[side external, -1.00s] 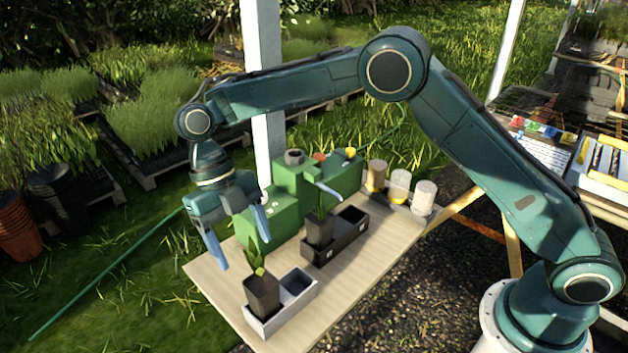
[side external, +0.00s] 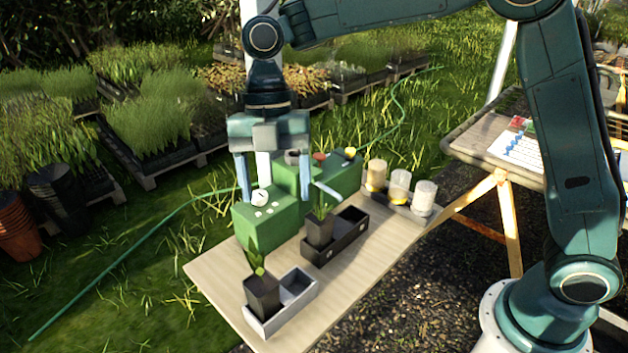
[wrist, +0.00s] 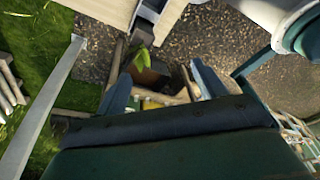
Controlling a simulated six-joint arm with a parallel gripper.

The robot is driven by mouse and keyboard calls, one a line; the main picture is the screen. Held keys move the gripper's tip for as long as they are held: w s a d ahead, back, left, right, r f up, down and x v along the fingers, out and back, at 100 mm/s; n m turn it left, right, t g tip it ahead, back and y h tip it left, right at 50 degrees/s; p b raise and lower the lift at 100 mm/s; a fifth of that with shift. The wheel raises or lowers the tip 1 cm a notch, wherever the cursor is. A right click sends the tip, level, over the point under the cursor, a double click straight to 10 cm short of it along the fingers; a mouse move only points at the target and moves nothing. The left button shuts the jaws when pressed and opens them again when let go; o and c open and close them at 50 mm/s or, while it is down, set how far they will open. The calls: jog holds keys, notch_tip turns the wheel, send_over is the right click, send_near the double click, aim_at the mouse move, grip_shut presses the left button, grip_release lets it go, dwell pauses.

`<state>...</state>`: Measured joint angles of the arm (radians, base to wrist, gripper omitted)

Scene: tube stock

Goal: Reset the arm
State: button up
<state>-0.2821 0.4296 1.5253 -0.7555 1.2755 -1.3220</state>
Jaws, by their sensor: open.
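My gripper (side external: 273,196) hangs pointing down above the green box-like unit (side external: 268,222) at the back of the wooden table. Its two blue-grey fingers are spread wide with nothing held between them. In the wrist view the fingers (wrist: 164,88) are apart too, with a leafy plant (wrist: 143,58) showing beyond them. A dark pot with a seedling (side external: 262,292) stands in the left cell of the light grey tray (side external: 272,333). Another dark pot with a seedling (side external: 319,230) stands in the left cell of the black tray (side external: 327,257).
Three cylindrical containers (side external: 398,186) stand at the table's far right corner. The front right of the wooden table (side external: 375,258) is bare. A white post (side external: 264,165) rises behind the gripper. A second table (side external: 475,145) stands at the right.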

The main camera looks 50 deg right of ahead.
jog(key=s+d+r+m+t, duration=0.4)
jog(key=s+d+r+m, duration=0.3)
jog(key=s+d+m, duration=0.45)
jog(key=s+d+f+m+t+h, duration=0.1)
jog(key=s+d+f+m+t, duration=0.2)
jog(key=s+d+m, duration=0.5)
jog(key=s+m+t, duration=0.1)
jog(key=s+m, duration=0.1)
jog(key=m, duration=0.5)
jog(key=shift+d+h, duration=0.2)
jog(key=shift+h, duration=0.2)
